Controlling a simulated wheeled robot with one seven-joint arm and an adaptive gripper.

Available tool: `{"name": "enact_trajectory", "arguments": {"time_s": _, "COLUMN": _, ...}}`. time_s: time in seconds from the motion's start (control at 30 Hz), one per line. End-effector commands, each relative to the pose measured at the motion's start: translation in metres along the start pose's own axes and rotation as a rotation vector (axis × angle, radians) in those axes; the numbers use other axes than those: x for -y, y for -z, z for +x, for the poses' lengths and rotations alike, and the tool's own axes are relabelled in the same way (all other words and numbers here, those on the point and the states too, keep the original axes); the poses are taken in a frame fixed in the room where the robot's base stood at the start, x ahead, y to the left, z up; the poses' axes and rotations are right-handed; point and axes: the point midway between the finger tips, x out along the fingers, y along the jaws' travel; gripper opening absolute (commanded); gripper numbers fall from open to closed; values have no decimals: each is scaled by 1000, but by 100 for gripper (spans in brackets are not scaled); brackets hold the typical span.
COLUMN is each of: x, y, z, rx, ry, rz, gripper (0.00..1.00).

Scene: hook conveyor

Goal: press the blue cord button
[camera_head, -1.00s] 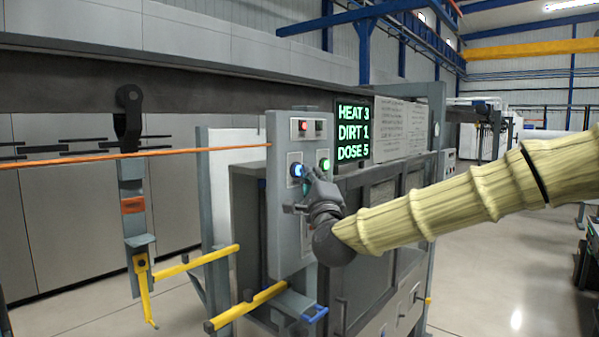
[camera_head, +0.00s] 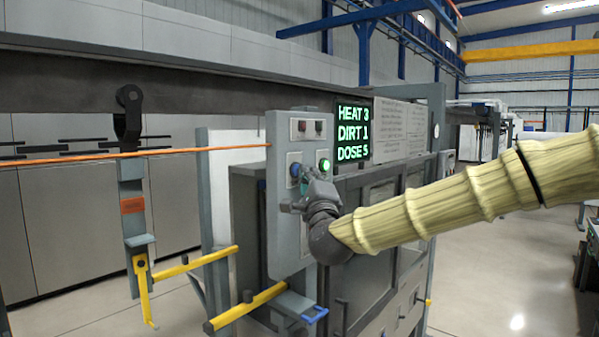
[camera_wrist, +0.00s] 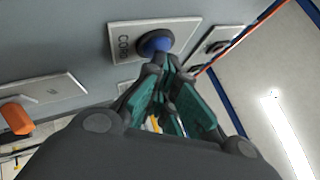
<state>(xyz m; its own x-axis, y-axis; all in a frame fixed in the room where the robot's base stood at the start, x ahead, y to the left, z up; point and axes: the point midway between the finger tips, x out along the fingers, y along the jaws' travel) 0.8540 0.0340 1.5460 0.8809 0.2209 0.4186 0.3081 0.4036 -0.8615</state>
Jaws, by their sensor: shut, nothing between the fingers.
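The blue cord button (camera_wrist: 157,43) sits on a white plate (camera_wrist: 124,43) marked "Cord" on a grey control panel (camera_head: 285,236). In the head view the blue button (camera_head: 294,170) looks dark. My gripper (camera_wrist: 166,66) is shut and empty, with its fingertips at the lower edge of the button. I cannot tell whether they touch it. In the head view my gripper (camera_head: 308,176) is in front of the panel, just right of and below the button. The green button (camera_head: 324,165) beside it is lit.
A dark display (camera_head: 353,132) reads HEAT 3, DIRT 1, DOSE 5. An orange cord (camera_head: 120,155) runs left from the panel. Yellow bars (camera_head: 250,305) stick out below the panel. A hanging hook carrier (camera_head: 131,190) is at the left.

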Motion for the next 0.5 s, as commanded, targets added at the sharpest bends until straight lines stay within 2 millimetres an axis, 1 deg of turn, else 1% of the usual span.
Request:
{"name": "enact_trajectory", "arguments": {"time_s": 0.17, "x": 0, "y": 0, "z": -1, "rx": 0, "ry": 0, "rz": 0, "gripper": 0}}
{"name": "enact_trajectory", "arguments": {"time_s": 0.5, "x": 7, "y": 8, "z": -10, "rx": 0, "ry": 1, "rz": 1, "gripper": 0}}
